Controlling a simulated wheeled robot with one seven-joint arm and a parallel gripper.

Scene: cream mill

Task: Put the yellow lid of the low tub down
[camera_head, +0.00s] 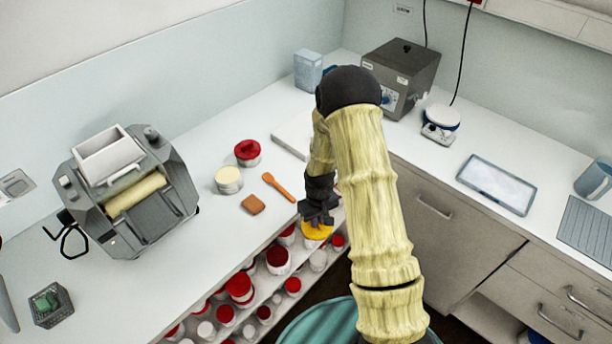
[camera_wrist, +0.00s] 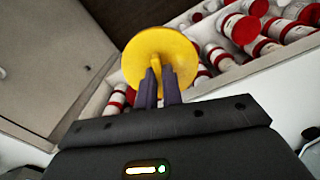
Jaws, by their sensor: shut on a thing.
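The yellow lid (camera_wrist: 158,62) is a round disc held between the fingers of my gripper (camera_wrist: 160,85) in the wrist view. In the head view the lid (camera_head: 318,232) shows below my gripper (camera_head: 318,212), in front of the bench's front edge, above the lower shelf. My gripper is shut on it. An open low tub (camera_head: 229,180) with a cream-coloured content stands on the bench to the left. A taller tub with a red lid (camera_head: 247,150) stands just behind it.
An orange spatula (camera_head: 279,187) and a brown block (camera_head: 253,204) lie near the bench edge. A grey roller mill (camera_head: 130,190) stands at left. Several red-lidded tubs (camera_head: 240,287) fill the shelf below. Bare bench (camera_head: 190,265) lies in front of the brown block.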

